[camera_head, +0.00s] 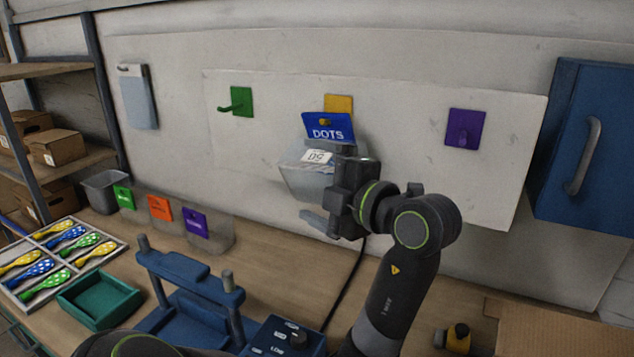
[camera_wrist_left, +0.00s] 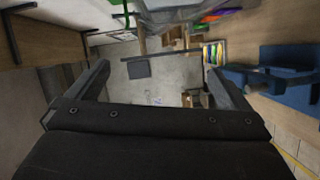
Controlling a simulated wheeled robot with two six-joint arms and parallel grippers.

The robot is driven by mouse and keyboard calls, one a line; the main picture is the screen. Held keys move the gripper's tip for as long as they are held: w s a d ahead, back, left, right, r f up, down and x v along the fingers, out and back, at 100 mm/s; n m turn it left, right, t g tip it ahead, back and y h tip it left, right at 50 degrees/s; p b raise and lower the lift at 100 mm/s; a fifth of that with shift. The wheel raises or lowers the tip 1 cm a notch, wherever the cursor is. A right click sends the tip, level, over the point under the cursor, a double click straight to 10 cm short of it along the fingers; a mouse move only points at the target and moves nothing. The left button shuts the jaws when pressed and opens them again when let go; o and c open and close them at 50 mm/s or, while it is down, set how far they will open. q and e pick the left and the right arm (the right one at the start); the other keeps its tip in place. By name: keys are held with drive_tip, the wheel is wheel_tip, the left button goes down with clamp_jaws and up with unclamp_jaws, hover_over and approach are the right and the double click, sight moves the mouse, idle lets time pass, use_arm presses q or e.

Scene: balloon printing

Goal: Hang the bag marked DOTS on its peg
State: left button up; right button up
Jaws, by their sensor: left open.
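The DOTS bag (camera_head: 327,127) has a blue header, a clear body and a white label. It hangs slightly tilted on the wall board, in front of the yellow peg plate (camera_head: 339,103). A small yellow peg tip shows at the header's upper part, so the bag appears to be on that peg. My left gripper (camera_head: 322,187) is open beside and below the header, its upper finger overlapping the bag's body; whether they touch I cannot tell. In the left wrist view my open fingers (camera_wrist_left: 160,85) have nothing visible between them. My right gripper is not in view.
A green peg (camera_head: 236,103) is to the left and a purple peg (camera_head: 465,130) to the right. A blue cabinet (camera_head: 585,140) is at far right. Bags with green, orange and purple headers (camera_head: 200,225), a balloon tray (camera_head: 62,262) and a blue press (camera_head: 195,275) occupy the bench.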

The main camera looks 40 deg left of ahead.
use_arm(q)
drive_tip(key=d+b, duration=0.6)
drive_tip(key=d, duration=0.6)
drive_tip(key=shift+s+r, duration=0.45)
drive_tip(key=shift+r, duration=0.15)
